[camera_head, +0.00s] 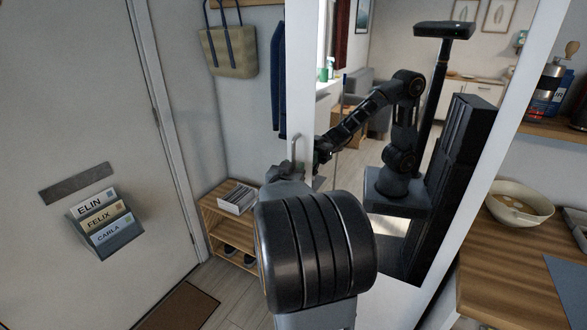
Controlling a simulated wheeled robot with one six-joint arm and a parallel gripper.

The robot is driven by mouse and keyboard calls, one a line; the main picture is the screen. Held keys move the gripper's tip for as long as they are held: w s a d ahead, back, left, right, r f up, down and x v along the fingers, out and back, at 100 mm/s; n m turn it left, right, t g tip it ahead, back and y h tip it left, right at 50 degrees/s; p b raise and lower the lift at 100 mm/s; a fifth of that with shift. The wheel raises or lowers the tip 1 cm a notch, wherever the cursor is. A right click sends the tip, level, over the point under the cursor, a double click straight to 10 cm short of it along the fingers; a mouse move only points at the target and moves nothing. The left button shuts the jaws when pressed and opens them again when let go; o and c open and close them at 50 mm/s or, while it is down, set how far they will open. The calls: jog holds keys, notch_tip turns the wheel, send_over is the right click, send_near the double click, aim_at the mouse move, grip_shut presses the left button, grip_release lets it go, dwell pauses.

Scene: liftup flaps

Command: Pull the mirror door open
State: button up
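The mirror door (395,45) is a tall mirror panel with pale edges at centre right. It reflects the room and my own dark arm and column. A thin grey bar handle (295,148) stands upright near the mirror's left edge. My gripper (299,175) is at the lower part of this handle, touching or very close to it. My large black arm link in the foreground and the wrist hide much of the gripper. The fingers are too small and covered to tell whether they are closed around the bar. The mirror door looks shut.
A low wooden shoe rack (212,225) with papers on top stands left of the mirror. A bag (229,50) hangs above it. A white door with a card holder (103,222) is at left. A wooden counter (500,250) with a bowl (519,203) is at right.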

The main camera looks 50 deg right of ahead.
jog(key=shift+d, duration=0.2)
jog(key=shift+c, duration=0.3)
grip_shut()
